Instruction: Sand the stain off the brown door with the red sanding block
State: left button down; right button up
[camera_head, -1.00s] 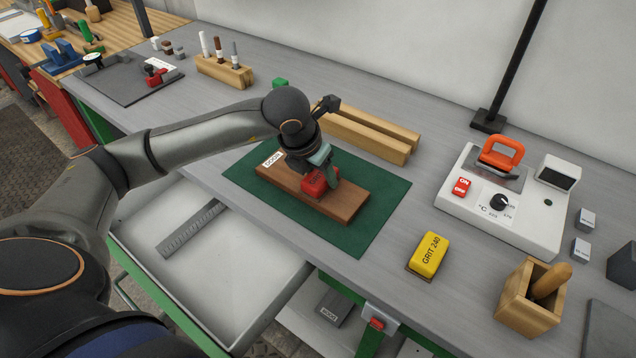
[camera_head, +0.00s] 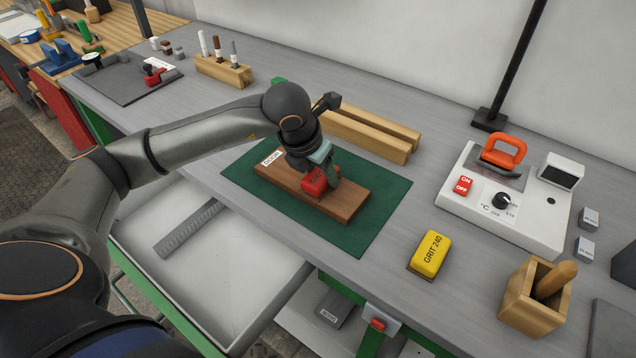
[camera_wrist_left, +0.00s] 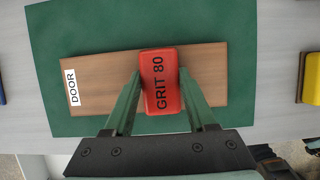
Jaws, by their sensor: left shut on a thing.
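The brown door (camera_head: 345,203) lies flat on a green mat (camera_head: 384,211), with a white DOOR label (camera_head: 272,157) at its left end. The red sanding block (camera_head: 314,183), marked GRIT 80 in the left wrist view (camera_wrist_left: 160,80), is on or just over the door's middle. My left gripper (camera_head: 324,174) is shut on the block from above. In the left wrist view its two green fingers flank the block. No stain shows on the visible parts of the door; the block and gripper hide its middle. My right gripper is not in view.
A yellow GRIT 240 block (camera_head: 429,255) lies right of the mat. Wooden bars (camera_head: 370,135) lie behind it. A white heating station (camera_head: 515,205) with an orange-handled iron stands at right, and a wooden box (camera_head: 534,300) in front. An open drawer (camera_head: 215,262) is below the bench edge.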

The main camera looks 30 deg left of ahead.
pick_arm(q)
jog(key=shift+w+a+b, duration=0.1)
jog(key=shift+a+b, duration=0.5)
jog(key=shift+a, duration=0.95)
jog(key=shift+s+d+b, duration=0.2)
jog(key=shift+d+b, duration=0.1)
jog(key=shift+d, duration=2.2)
jog(key=shift+a+f+b, duration=0.15)
jog(key=shift+a+b, duration=0.2)
jog(key=shift+a, duration=0.3)
jog(key=shift+w+a+b, duration=0.2)
jog(key=shift+a+b, duration=0.45)
jog(key=shift+a, duration=1.2)
jog(key=shift+r, duration=0.3)
notch_tip(320, 180, up, 7)
jog(key=p, duration=0.4)
jog(key=shift+p, duration=0.3)
jog(key=shift+f, duration=0.15)
